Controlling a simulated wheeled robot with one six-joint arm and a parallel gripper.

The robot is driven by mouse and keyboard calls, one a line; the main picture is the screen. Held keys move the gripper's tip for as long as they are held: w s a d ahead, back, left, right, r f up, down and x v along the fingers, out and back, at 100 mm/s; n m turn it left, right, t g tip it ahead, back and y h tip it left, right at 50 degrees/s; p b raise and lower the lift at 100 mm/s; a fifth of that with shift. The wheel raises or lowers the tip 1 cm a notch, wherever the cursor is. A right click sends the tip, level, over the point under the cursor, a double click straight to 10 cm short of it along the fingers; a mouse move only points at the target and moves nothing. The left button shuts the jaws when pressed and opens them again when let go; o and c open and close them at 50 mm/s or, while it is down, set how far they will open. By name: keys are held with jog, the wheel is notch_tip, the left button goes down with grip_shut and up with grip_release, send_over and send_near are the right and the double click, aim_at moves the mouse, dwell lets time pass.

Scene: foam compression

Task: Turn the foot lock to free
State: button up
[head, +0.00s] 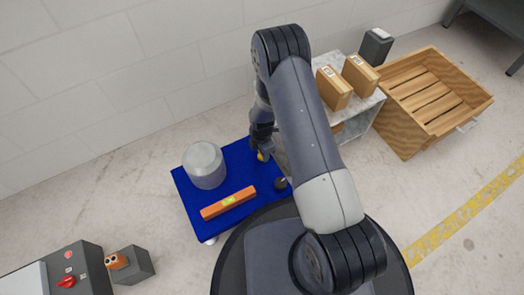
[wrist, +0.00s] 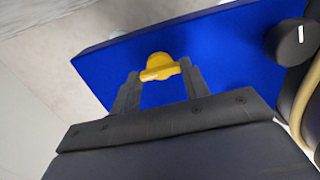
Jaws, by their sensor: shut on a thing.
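A yellow knob (wrist: 158,66) with a raised bar sits on the blue platform (wrist: 220,50) in the wrist view; I take it to be the foot lock. My gripper (wrist: 160,82) has its two dark fingers on either side of the bar and is shut on it. In the head view the yellow knob (head: 261,157) shows only as a small patch under my gripper (head: 262,149), at the back right part of the blue platform (head: 232,172). No lettering or mark for locked or free is readable beside it.
A grey cylinder (head: 204,165) and an orange level (head: 228,203) stand on the platform. A black knob (head: 282,183) with a white mark is near its right edge. A shelf with boxes (head: 334,88) and a wooden crate (head: 432,98) stand at right; a control box (head: 68,272) is at lower left.

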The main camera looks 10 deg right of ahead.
dwell(0.4)
jog(key=o, duration=1)
notch_tip(320, 180, up, 11)
jog(key=p, duration=0.4)
jog(key=shift+f, duration=0.1)
notch_tip(320, 180, down, 11)
jog(key=b, duration=0.4)
